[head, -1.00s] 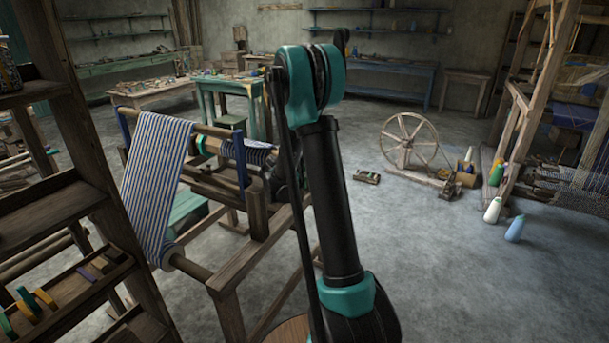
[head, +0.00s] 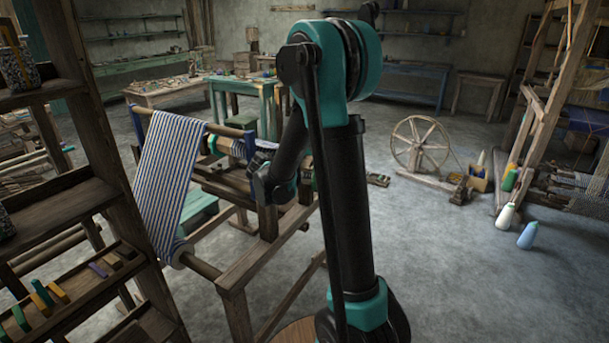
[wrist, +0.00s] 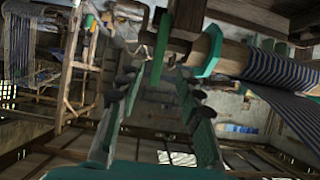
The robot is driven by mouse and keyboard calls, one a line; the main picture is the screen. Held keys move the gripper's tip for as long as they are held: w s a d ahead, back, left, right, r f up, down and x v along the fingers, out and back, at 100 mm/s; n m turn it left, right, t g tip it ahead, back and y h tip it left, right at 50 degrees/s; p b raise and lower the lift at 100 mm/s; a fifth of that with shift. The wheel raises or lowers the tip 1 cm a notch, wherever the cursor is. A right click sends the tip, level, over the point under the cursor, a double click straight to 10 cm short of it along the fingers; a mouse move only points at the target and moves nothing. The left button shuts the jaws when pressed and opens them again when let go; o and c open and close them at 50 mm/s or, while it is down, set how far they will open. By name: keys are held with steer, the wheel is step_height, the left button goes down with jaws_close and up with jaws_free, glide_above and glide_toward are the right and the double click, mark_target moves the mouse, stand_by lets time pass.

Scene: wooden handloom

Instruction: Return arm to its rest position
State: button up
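My arm (head: 345,200), black with teal joints, rises through the middle of the head view and bends at a teal elbow near the top. Its forearm (head: 290,150) reaches down to the left, over the small loom with the striped cloth. My gripper cannot be made out in the head view. In the wrist view my gripper (wrist: 156,85) shows two teal fingers with dark pads, spread apart. Nothing is held between them. A wooden roller (wrist: 235,58) with a green collar lies beyond the fingers, toward the right; I cannot tell the distance.
The wooden loom (head: 225,280) with blue-striped cloth (head: 165,175) stands close on the left. A shelf rack (head: 65,195) fills the left edge. The floor (head: 470,290) at front right is clear.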

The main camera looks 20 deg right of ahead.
steer(key=s+d+f+n+g+y, duration=0.1)
steer(key=s+f+n+g+y, duration=0.1)
steer(key=s, duration=0.7)
steer(key=s+f+n+g+y, duration=0.1)
steer(key=s+f+n+y, duration=0.15)
steer(key=s, duration=0.65)
steer(key=s+a+f+n+y, duration=0.2)
steer(key=s+a, duration=0.1)
steer(key=s, duration=0.5)
steer(key=s+a+f+n+g+y, duration=0.1)
steer(key=s+a+f+n+y, duration=0.1)
steer(key=s, duration=0.6)
steer(key=shift+a+f, duration=0.45)
steer(key=shift+a, duration=0.45)
